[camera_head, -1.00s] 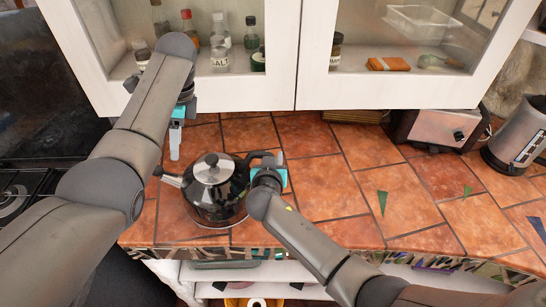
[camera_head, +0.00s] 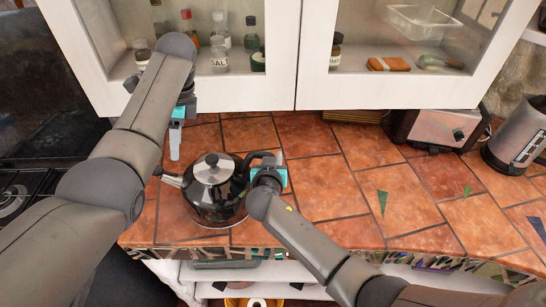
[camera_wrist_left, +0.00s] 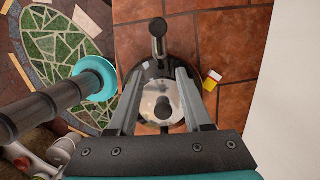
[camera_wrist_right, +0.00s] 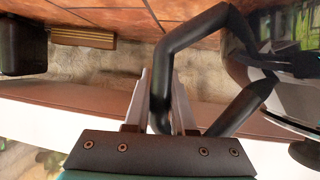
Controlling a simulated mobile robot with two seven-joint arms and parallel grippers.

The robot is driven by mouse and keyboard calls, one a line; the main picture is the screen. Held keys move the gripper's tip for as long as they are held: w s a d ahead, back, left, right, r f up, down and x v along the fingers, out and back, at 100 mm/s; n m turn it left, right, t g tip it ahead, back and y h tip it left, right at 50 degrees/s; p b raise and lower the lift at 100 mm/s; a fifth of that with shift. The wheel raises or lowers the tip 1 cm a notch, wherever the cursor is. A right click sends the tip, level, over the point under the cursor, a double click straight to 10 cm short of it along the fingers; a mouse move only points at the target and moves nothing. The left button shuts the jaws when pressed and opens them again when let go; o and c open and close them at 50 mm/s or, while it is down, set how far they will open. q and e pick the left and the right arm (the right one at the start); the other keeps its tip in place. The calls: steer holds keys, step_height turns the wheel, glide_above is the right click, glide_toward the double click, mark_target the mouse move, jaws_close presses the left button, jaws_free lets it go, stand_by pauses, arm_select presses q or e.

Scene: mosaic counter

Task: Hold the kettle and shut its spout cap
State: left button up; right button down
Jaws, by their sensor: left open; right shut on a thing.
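The kettle (camera_head: 214,205), black with a shiny steel lid, stands upright on the tiled counter, its spout (camera_head: 173,180) to the left. A small black cap (camera_head: 158,171) shows at the spout tip; its angle is too small to tell. My right gripper (camera_head: 280,165) is shut on the black handle (camera_head: 258,157); in the right wrist view the handle (camera_wrist_right: 176,48) passes between the fingers. My left gripper (camera_head: 175,153) is open and empty, above and behind the spout, not touching it. In the left wrist view the lid (camera_wrist_left: 152,98) shows between the open fingers.
A toaster (camera_head: 435,128) and a grey electric kettle (camera_head: 520,135) stand at the right. A glass-fronted cabinet (camera_head: 200,97) with bottles hangs over the counter's back. A stove (camera_head: 20,190) lies at the left. The counter right of the kettle is mostly clear.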

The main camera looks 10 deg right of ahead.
arm_select(q)
steer(key=shift+c, duration=0.2)
steer(key=c, duration=0.5)
steer(key=shift+w+r, duration=0.1)
steer(key=shift+r, duration=0.05)
steer(key=shift+c, duration=0.5)
steer(key=r+m, duration=0.1)
steer(key=m, duration=0.1)
steer(key=w+r+m, duration=0.1)
steer(key=r+m, duration=0.1)
steer(key=a+r+m+t, duration=0.1)
steer(key=m, duration=0.1)
steer(key=shift+w+a+r, duration=0.1)
steer(key=shift+w+r, duration=0.05)
steer(key=shift+w, duration=0.15)
jaws_close()
steer(key=shift+s+a+r+m+g, duration=0.1)
steer(key=shift+s+a+r+m, duration=0.45)
steer(key=shift+m, duration=1.5)
steer(key=shift+s+a+r+m+g, duration=0.1)
steer(key=shift+s+a+r+m, duration=0.4)
steer(key=shift+m, duration=1.6)
steer(key=shift+s+a+r+m+g, duration=0.1)
steer(key=shift+s+a+r+m, duration=0.15)
steer(key=shift+r+m, duration=1.2)
steer(key=shift+w+f+m, duration=0.1)
steer(key=shift+f+m, duration=0.5)
steer(key=shift+f, duration=0.05)
